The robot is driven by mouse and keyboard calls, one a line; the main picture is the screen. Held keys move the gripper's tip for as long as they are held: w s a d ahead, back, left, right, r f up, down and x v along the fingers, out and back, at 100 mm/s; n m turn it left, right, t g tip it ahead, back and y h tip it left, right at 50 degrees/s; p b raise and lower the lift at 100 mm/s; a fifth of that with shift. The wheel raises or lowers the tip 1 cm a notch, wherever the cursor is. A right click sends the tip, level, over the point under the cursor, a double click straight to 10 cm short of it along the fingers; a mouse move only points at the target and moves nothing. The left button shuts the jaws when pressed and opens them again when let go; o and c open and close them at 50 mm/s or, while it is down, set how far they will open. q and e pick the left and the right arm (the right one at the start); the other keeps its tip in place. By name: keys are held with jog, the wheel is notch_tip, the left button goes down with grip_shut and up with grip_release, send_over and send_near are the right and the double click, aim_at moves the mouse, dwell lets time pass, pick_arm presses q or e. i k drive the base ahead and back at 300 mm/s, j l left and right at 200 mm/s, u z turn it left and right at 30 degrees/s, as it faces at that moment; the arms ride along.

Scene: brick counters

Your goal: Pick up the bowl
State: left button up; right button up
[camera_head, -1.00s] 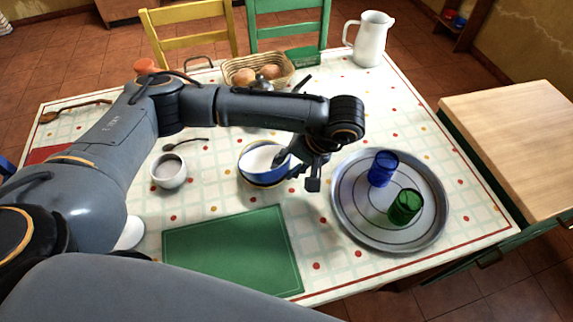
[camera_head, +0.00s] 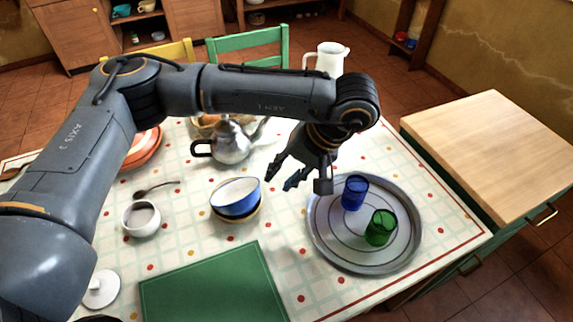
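A blue bowl (camera_head: 235,204) with a white inside sits tilted in or on another bowl (camera_head: 240,217) with a yellow-brown rim, near the middle of the table. My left gripper (camera_head: 297,178) is to the right of the blue bowl and higher in the picture, apart from it. Its fingers are spread and nothing shows between them. My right gripper is not in view.
A round grey tray (camera_head: 325,243) with a blue glass (camera_head: 355,192) and a green glass (camera_head: 381,228) is close to the right. A metal teapot (camera_head: 230,145) stands behind the bowls, a white cup (camera_head: 141,219) left, and a green board (camera_head: 215,285) in front.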

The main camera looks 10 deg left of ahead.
aim_at(238, 198)
jog(key=k+l, duration=0.15)
jog(key=k, duration=0.35)
jog(key=k+l, duration=0.2)
jog(key=k, duration=0.3)
jog(key=k+l, duration=0.15)
jog(key=k, duration=0.3)
